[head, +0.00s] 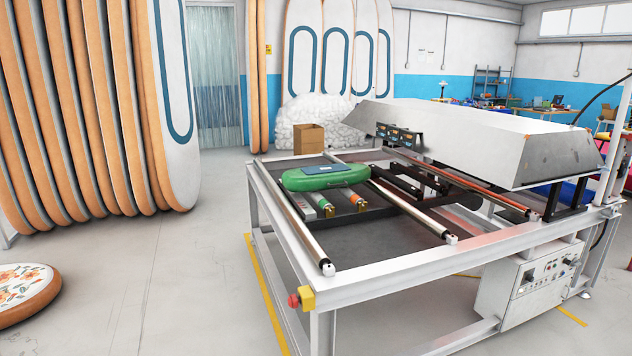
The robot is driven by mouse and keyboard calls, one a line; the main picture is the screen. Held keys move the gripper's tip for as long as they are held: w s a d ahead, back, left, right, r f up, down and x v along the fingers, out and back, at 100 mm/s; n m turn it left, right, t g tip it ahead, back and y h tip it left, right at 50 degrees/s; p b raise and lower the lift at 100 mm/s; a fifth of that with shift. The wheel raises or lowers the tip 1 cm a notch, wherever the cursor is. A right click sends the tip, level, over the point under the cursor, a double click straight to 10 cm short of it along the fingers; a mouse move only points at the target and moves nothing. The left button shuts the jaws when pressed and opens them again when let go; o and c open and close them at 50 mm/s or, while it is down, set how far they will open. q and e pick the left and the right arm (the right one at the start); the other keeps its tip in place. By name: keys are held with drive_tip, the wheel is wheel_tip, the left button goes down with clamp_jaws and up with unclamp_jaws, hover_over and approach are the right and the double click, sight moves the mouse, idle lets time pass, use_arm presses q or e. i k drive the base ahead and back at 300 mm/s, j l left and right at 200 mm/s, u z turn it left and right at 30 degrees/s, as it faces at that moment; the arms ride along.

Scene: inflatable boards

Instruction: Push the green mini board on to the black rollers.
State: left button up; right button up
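The green mini board (325,178) has a rounded shape with a blue patch on top. It lies flat at the far left part of a white metal frame table (400,260). Its left end reaches over a long metal roller (290,217), and its right end is close to another metal roller (413,210). Short rollers with green and orange parts (355,197) show just in front of the board. Black bars (405,184) lie to its right; I cannot tell whether these are the black rollers. Neither of my grippers is in view.
A large grey hood (485,142) covers the right side of the table. A red stop button (294,300) sticks out at the front left corner. Tall boards (100,110) stand at left; a floral round cushion (25,290) lies on the floor. Floor between is clear.

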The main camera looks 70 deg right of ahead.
sight(295, 180)
drive_tip(key=z, duration=2.4)
drive_tip(key=i+j+u, duration=0.25)
drive_tip(key=i+u, duration=0.2)
drive_tip(key=i, duration=0.2)
drive_tip(key=i+u, duration=0.45)
drive_tip(key=i, duration=0.2)
drive_tip(key=i+l+u, duration=0.2)
drive_tip(key=i+u, duration=0.25)
drive_tip(key=i, duration=0.2)
drive_tip(key=i+z, duration=0.2)
drive_tip(key=i, duration=0.25)
drive_tip(key=i+j+z, duration=0.25)
drive_tip(key=i, duration=0.2)
drive_tip(key=i+j+z, duration=0.2)
drive_tip(key=i, duration=0.2)
drive_tip(key=i+j+z, duration=0.2)
drive_tip(key=i, duration=0.25)
